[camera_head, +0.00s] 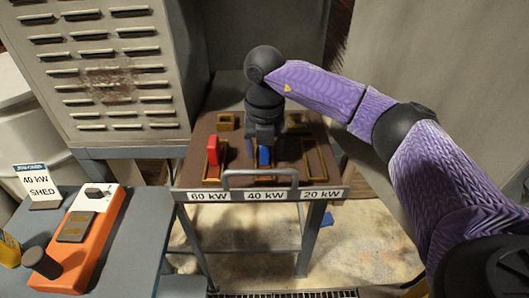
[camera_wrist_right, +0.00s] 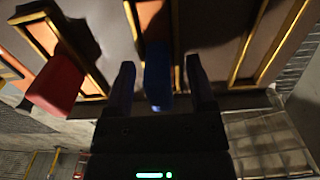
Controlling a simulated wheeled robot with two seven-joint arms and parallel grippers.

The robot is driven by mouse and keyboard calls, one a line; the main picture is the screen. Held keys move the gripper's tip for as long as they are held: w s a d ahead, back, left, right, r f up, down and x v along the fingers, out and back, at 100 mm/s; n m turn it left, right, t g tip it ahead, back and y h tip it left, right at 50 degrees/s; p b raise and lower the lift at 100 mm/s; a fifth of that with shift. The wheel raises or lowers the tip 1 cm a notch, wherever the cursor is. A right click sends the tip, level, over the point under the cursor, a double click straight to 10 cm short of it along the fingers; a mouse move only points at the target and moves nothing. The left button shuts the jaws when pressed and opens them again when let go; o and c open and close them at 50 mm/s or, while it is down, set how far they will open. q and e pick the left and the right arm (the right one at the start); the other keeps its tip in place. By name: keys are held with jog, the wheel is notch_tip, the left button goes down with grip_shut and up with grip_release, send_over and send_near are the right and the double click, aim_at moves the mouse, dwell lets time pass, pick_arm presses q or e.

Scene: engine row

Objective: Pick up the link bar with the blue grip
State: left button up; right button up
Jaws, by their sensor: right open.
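The link bar with the blue grip (camera_head: 264,156) stands in the middle brass-edged slot above the 40 kW label. In the wrist view its blue grip (camera_wrist_right: 158,78) lies between the two dark fingers. My right gripper (camera_head: 264,140) reaches down over it from behind. In the wrist view the right gripper (camera_wrist_right: 160,72) is open, with a gap seen on each side of the grip. The lower part of the bar is hidden. My left gripper is in neither view.
A red grip (camera_head: 213,151) stands close by in the 60 kW slot; the 20 kW slot (camera_head: 315,160) looks empty. A grey handle rail (camera_head: 260,174) crosses the table's front. A vented cabinet (camera_head: 110,70) stands left. An orange box (camera_head: 85,240) lies on the side bench.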

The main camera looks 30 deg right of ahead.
grip_shut()
jog(key=shift+r, duration=0.1)
